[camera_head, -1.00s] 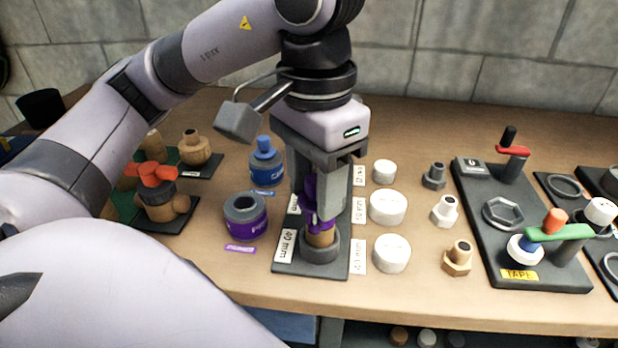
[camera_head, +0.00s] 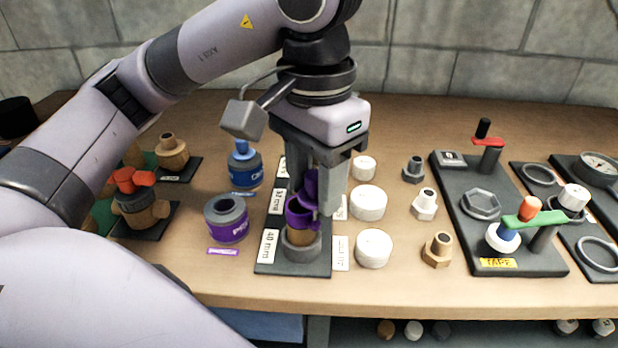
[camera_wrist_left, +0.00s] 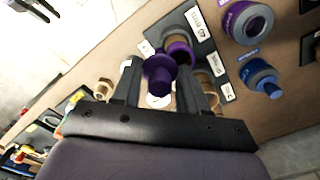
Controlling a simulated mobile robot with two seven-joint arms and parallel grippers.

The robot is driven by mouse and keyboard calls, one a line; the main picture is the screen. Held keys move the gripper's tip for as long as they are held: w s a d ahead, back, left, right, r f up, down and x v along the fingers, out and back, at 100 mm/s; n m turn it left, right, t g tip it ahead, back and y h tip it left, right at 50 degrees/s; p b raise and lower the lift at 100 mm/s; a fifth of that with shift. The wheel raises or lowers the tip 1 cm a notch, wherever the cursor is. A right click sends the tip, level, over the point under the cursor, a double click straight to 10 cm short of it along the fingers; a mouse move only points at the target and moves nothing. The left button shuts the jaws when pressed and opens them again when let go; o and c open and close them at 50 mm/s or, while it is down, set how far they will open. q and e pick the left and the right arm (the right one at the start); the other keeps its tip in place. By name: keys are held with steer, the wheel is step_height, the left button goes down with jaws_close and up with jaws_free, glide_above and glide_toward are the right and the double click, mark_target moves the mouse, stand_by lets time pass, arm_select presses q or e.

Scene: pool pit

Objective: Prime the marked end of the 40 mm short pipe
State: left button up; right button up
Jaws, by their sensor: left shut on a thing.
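My left gripper (camera_head: 322,192) is shut on a purple dauber cap (camera_head: 311,185), which also shows between the fingers in the left wrist view (camera_wrist_left: 160,76). It holds the cap over the 40 mm short pipe (camera_head: 302,238), which stands upright in the 40 mm socket of the dark pipe stand (camera_head: 265,264). The pipe's upper part is purple above a tan lower part. I cannot tell whether dauber and pipe touch. The purple-labelled primer can (camera_head: 226,218) stands open left of the stand. My right gripper (camera_wrist_left: 38,10) seems to show at the wrist view's top left corner, fingers apart.
A blue cement can (camera_head: 243,168) stands behind the primer can. White caps (camera_head: 373,248) and several fittings (camera_head: 437,249) stand right of the stand, before a black tape board (camera_head: 520,262). Orange-handled valves (camera_head: 135,180) stand at left. Bench space in front is clear.

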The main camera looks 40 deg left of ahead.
arm_select(q)
steer(key=shift+d, duration=0.1)
steer(key=shift+s+d, duration=0.25)
steer(key=shift+d, duration=0.15)
steer(key=shift+r, duration=0.1)
step_height(320, 180, up, 7)
steer(key=p, duration=0.6)
stand_by(0.6)
